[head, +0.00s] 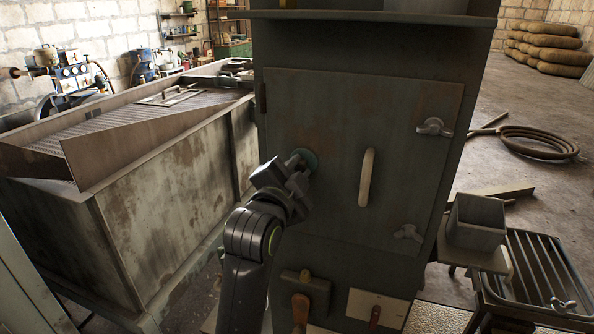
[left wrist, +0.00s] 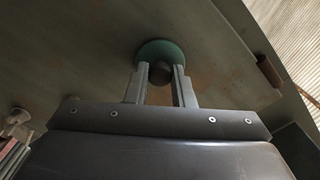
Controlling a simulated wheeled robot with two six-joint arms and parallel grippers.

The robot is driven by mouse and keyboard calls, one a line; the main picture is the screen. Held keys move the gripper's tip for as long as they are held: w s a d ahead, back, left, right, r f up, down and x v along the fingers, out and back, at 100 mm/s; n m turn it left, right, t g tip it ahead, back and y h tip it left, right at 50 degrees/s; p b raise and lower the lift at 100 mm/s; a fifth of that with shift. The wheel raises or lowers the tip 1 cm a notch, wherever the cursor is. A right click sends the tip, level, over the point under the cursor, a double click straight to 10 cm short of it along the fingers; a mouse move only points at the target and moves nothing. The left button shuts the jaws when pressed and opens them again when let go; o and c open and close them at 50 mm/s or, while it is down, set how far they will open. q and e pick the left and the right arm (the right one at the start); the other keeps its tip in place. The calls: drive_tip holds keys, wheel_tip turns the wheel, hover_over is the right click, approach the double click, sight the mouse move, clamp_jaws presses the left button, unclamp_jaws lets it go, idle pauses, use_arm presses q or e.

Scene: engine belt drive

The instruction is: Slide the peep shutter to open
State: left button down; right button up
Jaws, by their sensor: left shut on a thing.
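The peep shutter (head: 310,157) is a small round green disc on the upper left part of the dark metal door (head: 330,205). In the left wrist view the green disc (left wrist: 160,46) lies flat on the door, with a dark round knob (left wrist: 161,73) at its lower middle. My left gripper (head: 297,162) comes in from below and left and is shut on this knob, with one finger on each side. The gripper hides part of the disc in the head view. Whether a hole lies behind the disc is hidden. My right gripper is not in view.
The door has a pale upright handle (head: 367,178) and two wing latches, upper (head: 434,127) and lower (head: 407,232), on its right side. A long metal trough (head: 150,215) stands to the left. A grey box (head: 475,222) and coiled hose (head: 535,143) are right.

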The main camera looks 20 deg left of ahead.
use_arm(q)
wheel_tip(320, 180, up, 6)
drive_tip(key=p, duration=0.5)
drive_tip(key=shift+f, duration=0.1)
drive_tip(key=c, duration=1.7)
unclamp_jaws()
drive_tip(key=o, duration=0.5)
drive_tip(key=shift+w, duration=0.1)
drive_tip(key=shift+c, duration=0.2)
drive_tip(key=shift+f, duration=0.1)
